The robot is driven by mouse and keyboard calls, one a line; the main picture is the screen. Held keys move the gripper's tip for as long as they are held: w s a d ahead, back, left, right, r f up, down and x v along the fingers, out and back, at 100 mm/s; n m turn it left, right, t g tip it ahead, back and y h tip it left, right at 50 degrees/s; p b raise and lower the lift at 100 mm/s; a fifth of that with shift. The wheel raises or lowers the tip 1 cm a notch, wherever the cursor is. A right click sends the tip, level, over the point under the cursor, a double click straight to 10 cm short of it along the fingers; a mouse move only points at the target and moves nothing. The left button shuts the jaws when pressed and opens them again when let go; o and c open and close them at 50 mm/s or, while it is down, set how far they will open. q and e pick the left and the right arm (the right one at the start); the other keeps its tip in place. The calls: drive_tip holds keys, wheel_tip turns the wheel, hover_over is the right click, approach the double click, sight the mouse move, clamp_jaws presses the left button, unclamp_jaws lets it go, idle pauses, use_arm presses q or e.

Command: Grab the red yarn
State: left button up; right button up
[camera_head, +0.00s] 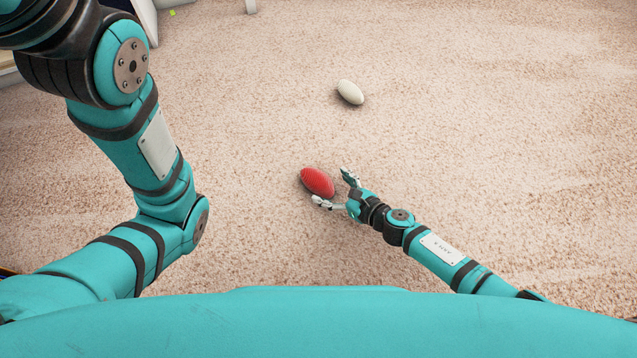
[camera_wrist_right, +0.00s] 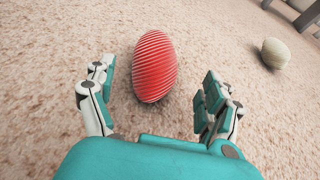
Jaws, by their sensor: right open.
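The red yarn (camera_head: 317,182) is an oval ball lying on the carpet near the middle of the head view. It also shows in the right wrist view (camera_wrist_right: 155,66), ahead of the fingers and slightly left of centre, with its wound strands visible. My right gripper (camera_head: 335,188) is open, its two fingers spread on either side of the near end of the yarn. In the right wrist view the gripper (camera_wrist_right: 158,95) has visible carpet between each finger and the yarn. My left arm shows at the left of the head view, but its gripper is out of the picture.
A white yarn ball (camera_head: 350,92) lies on the carpet farther off; it also shows in the right wrist view (camera_wrist_right: 275,53). The carpet (camera_head: 480,130) around both is clear. Pale furniture parts stand at the far top edge, with a small green item (camera_head: 172,13) near them.

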sight(320, 182)
drive_tip(key=b+x, duration=0.3)
drive_tip(key=x, duration=0.2)
drive_tip(key=shift+s+a+f, duration=0.15)
drive_tip(key=shift+a, duration=0.05)
drive_tip(key=shift+c, duration=0.3)
drive_tip(key=c, duration=1.2)
